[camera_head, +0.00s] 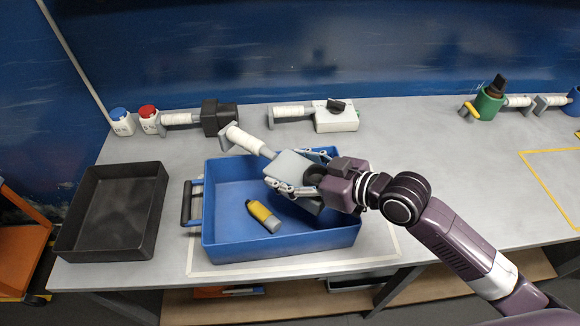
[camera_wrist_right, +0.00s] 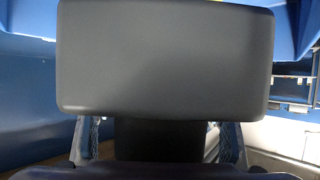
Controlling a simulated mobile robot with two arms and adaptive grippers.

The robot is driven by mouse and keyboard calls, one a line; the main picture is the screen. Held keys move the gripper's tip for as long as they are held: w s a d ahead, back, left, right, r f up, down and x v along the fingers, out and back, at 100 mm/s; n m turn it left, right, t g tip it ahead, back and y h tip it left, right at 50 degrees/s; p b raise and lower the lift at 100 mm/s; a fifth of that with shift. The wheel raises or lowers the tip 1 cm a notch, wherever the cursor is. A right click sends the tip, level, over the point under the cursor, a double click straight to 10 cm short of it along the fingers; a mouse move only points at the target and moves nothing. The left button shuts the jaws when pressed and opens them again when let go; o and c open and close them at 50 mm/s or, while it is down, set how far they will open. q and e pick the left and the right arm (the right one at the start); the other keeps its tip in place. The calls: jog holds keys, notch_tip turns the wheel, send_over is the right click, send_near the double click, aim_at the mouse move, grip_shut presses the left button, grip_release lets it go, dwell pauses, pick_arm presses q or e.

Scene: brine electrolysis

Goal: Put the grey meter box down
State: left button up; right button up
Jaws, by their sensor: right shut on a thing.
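The grey meter box (camera_head: 288,166) is held by my right gripper (camera_head: 293,180) over the back part of the blue crate (camera_head: 285,246). A white cylindrical handle (camera_head: 250,142) extends from it to the upper left, past the crate's back rim. In the right wrist view the box (camera_wrist_right: 165,60) fills the upper middle as a dark grey block between the fingers. My right gripper is shut on it. The box's underside is hidden, so I cannot tell whether it touches the crate. My left gripper is not in view.
A yellow and grey tool (camera_head: 263,216) lies in the blue crate. An empty black tray (camera_head: 112,212) stands to the left. Behind are blue-capped and red-capped jars (camera_head: 148,119), a black box (camera_head: 219,118) and a white box (camera_head: 336,120).

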aim_at(310, 174)
jog(key=shift+f, duration=0.25)
jog(key=o, duration=1.5)
jog(key=shift+c, duration=0.2)
jog(key=shift+r, duration=0.25)
jog(key=shift+r+p, duration=0.3)
jog(key=shift+r, duration=0.2)
jog(key=v, duration=0.3)
jog(key=b+v, duration=0.1)
jog(key=v, duration=0.2)
jog(key=b+v, duration=0.1)
jog(key=v, duration=0.3)
jog(key=shift+f, duration=0.4)
jog(key=shift+v, duration=1.1)
jog(key=shift+a+r, duration=0.1)
jog(key=shift+r, duration=0.05)
